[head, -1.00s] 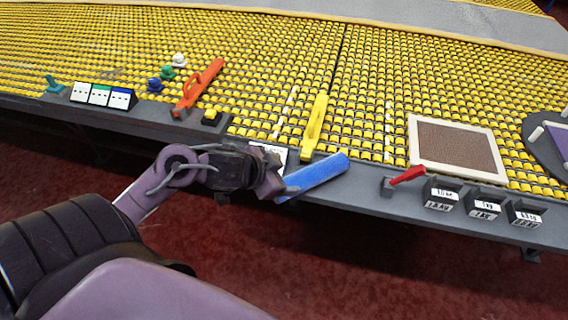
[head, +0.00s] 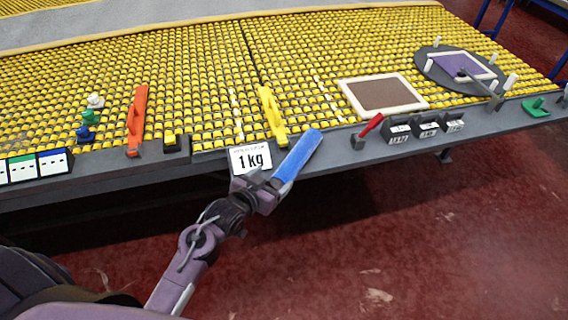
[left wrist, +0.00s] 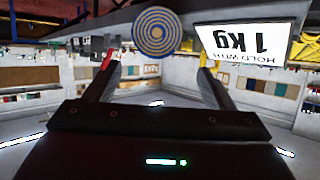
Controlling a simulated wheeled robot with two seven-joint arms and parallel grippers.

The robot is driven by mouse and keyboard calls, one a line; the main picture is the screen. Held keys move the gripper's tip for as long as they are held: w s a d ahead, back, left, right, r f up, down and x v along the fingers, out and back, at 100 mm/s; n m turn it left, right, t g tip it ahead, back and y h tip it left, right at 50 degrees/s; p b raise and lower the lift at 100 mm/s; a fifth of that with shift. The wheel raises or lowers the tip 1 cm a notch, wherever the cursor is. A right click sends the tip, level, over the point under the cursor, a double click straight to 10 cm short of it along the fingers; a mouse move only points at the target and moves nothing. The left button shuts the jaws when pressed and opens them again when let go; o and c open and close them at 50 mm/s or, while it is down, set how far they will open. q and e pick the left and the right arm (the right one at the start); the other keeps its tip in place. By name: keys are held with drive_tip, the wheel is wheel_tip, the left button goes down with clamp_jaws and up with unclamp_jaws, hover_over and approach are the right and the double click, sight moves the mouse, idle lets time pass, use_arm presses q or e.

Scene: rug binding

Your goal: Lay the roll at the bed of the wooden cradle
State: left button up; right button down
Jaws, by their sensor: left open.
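The roll (head: 301,156) is a blue cylinder, slanting across the front edge of the roller table in the head view. In the left wrist view its round end (left wrist: 157,31) shows as a tan and dark-blue spiral. My left gripper (head: 272,188) is at the roll's near lower end. Its two fingers stand apart in the left wrist view, with the spiral end beyond them and roughly midway between; I cannot tell whether they touch it. I cannot make out a wooden cradle in any view. My right gripper is not in view.
A "1 kg" card (head: 250,158) is at the table edge beside my gripper. A yellow handle (head: 271,115) and an orange bar (head: 136,122) stand behind and left. A red-handled lever (head: 368,130) and black boxes (head: 427,129) are on the right. Red floor in front is clear.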

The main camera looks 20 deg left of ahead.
sight(283, 172)
use_arm(q)
drive_tip(key=shift+w+d+f, duration=0.1)
drive_tip(key=shift+d, duration=0.1)
drive_tip(key=x, duration=0.3)
drive_tip(key=shift+d, duration=0.3)
drive_tip(key=shift+w+f+p, duration=0.15)
drive_tip(key=shift+w+p, duration=0.15)
drive_tip(key=shift+w, duration=0.05)
drive_tip(key=p+x, duration=0.1)
drive_tip(key=x, duration=0.2)
drive_tip(key=shift+w+f, duration=0.2)
drive_tip(key=shift+w, duration=0.15)
drive_tip(key=shift+w+f, duration=0.1)
drive_tip(key=shift+w, duration=0.15)
drive_tip(key=shift+s, duration=0.1)
drive_tip(key=c, duration=1.2)
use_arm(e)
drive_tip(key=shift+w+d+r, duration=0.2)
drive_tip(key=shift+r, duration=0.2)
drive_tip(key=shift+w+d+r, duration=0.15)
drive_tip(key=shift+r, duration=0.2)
